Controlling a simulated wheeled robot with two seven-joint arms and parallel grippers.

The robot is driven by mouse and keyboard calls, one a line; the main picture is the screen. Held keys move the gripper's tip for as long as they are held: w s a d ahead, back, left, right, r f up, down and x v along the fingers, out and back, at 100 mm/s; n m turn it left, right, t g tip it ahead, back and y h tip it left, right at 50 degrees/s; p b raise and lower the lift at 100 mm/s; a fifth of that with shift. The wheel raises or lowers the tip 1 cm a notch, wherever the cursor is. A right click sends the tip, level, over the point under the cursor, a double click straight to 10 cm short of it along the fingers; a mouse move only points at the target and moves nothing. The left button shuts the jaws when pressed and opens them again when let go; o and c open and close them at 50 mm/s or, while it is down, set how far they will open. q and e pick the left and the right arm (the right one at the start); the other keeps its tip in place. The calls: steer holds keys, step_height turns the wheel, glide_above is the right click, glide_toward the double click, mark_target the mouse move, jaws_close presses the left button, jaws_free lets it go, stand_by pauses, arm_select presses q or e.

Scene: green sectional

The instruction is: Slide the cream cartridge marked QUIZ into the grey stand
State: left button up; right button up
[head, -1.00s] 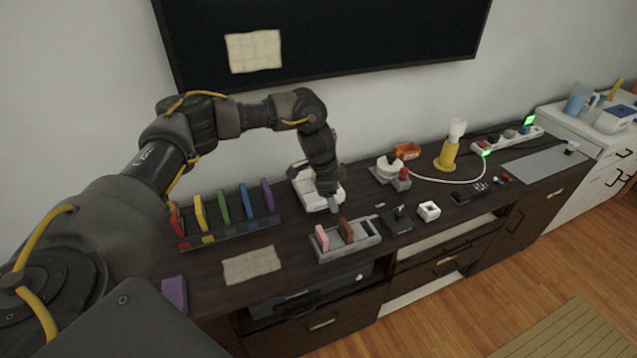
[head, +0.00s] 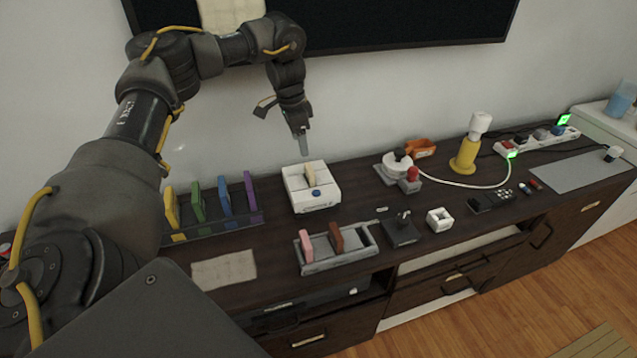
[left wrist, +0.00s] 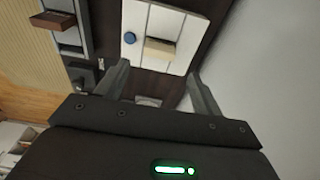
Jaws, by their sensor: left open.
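The cream cartridge (head: 309,174) stands upright in the slot of a white console (head: 328,192) with a round blue button. No marking is legible on it. It also shows in the left wrist view (left wrist: 160,48). The grey stand (head: 335,261) is nearer, in front of the console, holding a pink cartridge (head: 306,246) and a brown cartridge (head: 336,238), with open room at its right end. My left gripper (head: 303,146) is open and empty above and behind the console, pointing down; its two fingers (left wrist: 158,76) are spread in the wrist view. My right gripper is not in view.
A rack with yellow, green, blue and purple cartridges (head: 225,204) stands left of the console. A paper sheet (head: 224,270) lies left of the stand. A dark joystick (head: 402,230) and a white square piece (head: 439,220) sit right of the stand. A wall screen (head: 400,25) is behind.

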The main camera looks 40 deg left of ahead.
mark_target(309, 168)
arm_select(q)
steer(key=f, duration=0.2)
steer(key=w+f+b, duration=0.1)
steer(key=f, duration=0.1)
steer(key=w+f+b, duration=0.1)
steer(key=f, duration=0.2)
steer(key=shift+w+d, duration=0.15)
steer(key=shift+d, duration=0.25)
steer(key=shift+f, duration=0.2)
steer(key=f, duration=0.4)
steer(key=shift+d+f, duration=0.25)
steer(key=shift+f, duration=0.15)
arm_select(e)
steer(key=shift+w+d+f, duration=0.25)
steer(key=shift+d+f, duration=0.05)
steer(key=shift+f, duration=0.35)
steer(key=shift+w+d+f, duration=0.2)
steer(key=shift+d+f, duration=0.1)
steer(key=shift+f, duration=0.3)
arm_select(q)
steer(key=shift+c, duration=0.5)
